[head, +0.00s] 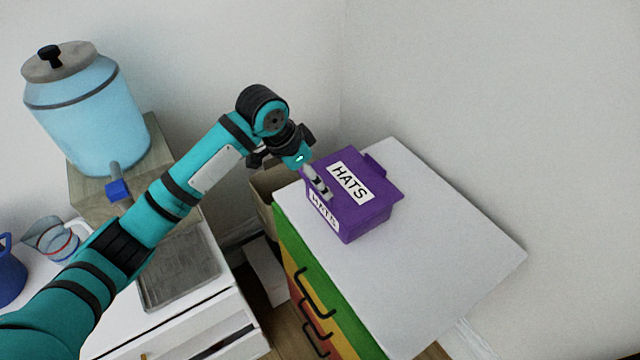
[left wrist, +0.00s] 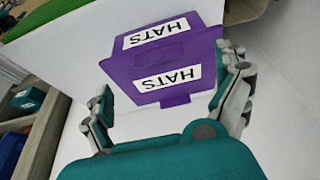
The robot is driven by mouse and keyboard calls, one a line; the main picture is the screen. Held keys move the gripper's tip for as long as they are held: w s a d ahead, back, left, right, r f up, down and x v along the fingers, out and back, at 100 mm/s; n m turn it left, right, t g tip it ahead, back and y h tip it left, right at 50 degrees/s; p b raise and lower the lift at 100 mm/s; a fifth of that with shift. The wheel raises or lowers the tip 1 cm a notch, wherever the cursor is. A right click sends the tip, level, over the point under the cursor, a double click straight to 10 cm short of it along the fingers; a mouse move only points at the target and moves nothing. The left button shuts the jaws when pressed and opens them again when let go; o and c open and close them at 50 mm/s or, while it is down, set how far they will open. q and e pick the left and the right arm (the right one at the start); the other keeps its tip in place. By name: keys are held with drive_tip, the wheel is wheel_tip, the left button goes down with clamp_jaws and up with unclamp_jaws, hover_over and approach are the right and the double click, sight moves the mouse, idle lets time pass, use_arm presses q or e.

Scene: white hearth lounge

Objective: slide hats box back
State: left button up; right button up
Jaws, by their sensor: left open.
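The purple hats box (head: 366,214) has white labels reading HATS on its lid and side. It sits on the white cabinet top (head: 450,255), near the left edge. My left gripper (head: 318,184) is at the box's left side, over the cabinet edge, with its fingers open. In the left wrist view the hats box (left wrist: 160,62) lies ahead, between and beyond the open fingers of my left gripper (left wrist: 168,100). I cannot tell whether a finger touches the box. My right gripper is not in view.
A blue drink dispenser (head: 88,115) stands on a wooden stand (head: 150,150) at the left. A grey tray (head: 182,270) lies on the lower white counter. White walls close off the back. The cabinet top right of the box is clear.

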sight(321, 197)
use_arm(q)
drive_tip(key=p+x, duration=0.1)
drive_tip(key=x, duration=0.6)
drive_tip(key=shift+s+d, duration=0.1)
drive_tip(key=c, duration=1.3)
drive_tip(key=shift+w+d+b, duration=0.8)
drive_tip(key=shift+w+d, duration=0.55)
drive_tip(key=shift+d, duration=0.2)
drive_tip(key=shift+w+d+b, duration=0.95)
drive_tip(key=shift+w+d, duration=0.15)
drive_tip(key=shift+d, duration=0.15)
drive_tip(key=shift+w+d+b, duration=1.6)
drive_tip(key=shift+d+b, duration=0.2)
drive_tip(key=shift+b, duration=0.2)
